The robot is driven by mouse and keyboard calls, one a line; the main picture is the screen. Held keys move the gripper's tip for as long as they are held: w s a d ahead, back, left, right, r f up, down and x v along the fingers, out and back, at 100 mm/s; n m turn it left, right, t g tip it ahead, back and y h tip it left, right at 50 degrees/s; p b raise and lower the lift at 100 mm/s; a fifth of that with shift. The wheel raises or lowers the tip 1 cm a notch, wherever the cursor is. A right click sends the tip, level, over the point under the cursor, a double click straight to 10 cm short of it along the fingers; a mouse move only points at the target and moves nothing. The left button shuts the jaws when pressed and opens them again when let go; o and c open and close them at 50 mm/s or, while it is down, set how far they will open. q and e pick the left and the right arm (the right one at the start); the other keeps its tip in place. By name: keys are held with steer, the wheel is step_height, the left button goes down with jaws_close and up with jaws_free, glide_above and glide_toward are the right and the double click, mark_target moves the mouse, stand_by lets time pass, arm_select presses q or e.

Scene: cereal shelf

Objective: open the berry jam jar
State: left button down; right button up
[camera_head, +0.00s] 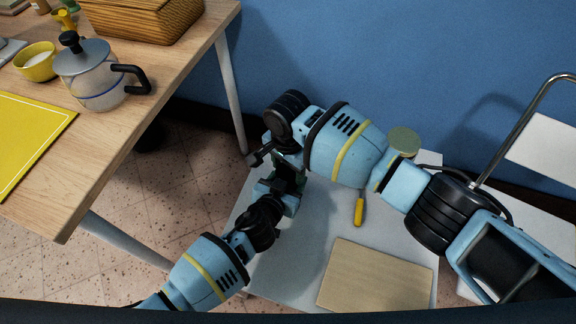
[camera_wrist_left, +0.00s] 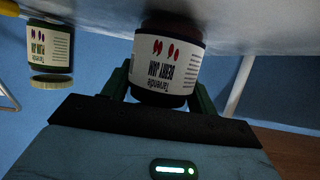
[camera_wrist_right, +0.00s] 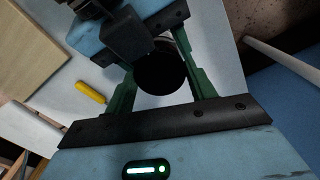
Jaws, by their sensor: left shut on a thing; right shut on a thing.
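The berry jam jar (camera_wrist_left: 168,70), dark with a white label, stands on the white table and appears upside down in the left wrist view. My left gripper (camera_head: 284,188) is shut on its body, with green fingers on either side of it. My right gripper (camera_head: 286,158) comes from above; in the right wrist view its fingers are shut around the jar's dark round top (camera_wrist_right: 160,74). In the head view the arms and grippers hide nearly all of the jar. I cannot tell whether the lid has turned.
A second jam jar (camera_wrist_left: 50,48) with a pale green lid stands on the white table (camera_head: 312,224), beside my right arm. A yellow-handled utensil (camera_head: 359,210) and a wooden board (camera_head: 376,276) lie nearby. A wooden table (camera_head: 118,140) with a jug (camera_head: 92,80) is at left.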

steer(key=n, duration=1)
steer(key=o, duration=1.1)
steer(key=shift+r, duration=0.15)
steer(key=shift+r, duration=2.15)
steer(key=shift+c, duration=0.2)
